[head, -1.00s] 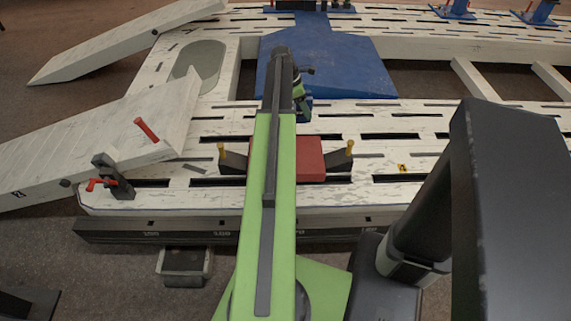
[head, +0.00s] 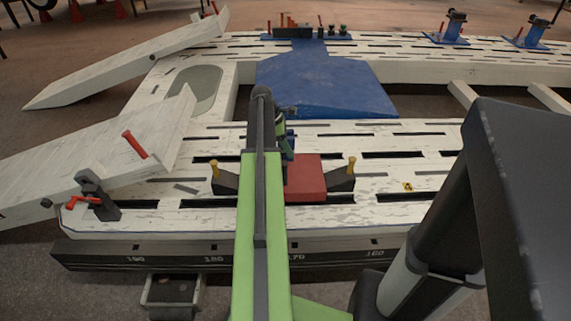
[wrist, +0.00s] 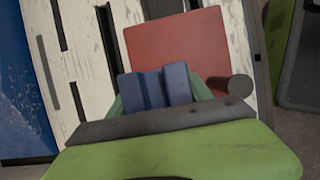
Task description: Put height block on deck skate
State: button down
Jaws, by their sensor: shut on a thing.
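My gripper (wrist: 155,92) shows at the bottom middle of the wrist view, with teal fingers on both sides of a small blue notched piece, which I take to be the height block (wrist: 177,82). In the head view my gripper (head: 289,142) is mostly hidden behind my green arm. It is just behind a red slab with dark wedge ends and yellow pins, which looks like the deck skate (head: 308,178). The red surface (wrist: 180,45) fills the upper middle of the wrist view, beyond the blue piece. I cannot tell whether they touch.
The slab lies on a white slotted bench (head: 400,180). A white ramp (head: 80,165) with a red-handled clamp (head: 98,197) is at the left. A blue plate (head: 325,85) lies behind, and blue stands (head: 450,30) are at the back right.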

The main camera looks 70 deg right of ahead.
jog(key=shift+w+a+f, duration=0.25)
notch_tip(320, 180, down, 4)
jog(key=b, duration=0.4)
jog(key=shift+f, duration=0.15)
jog(key=shift+r, duration=0.2)
jog(key=shift+f, duration=0.15)
jog(key=shift+c, duration=2.2)
grip_release()
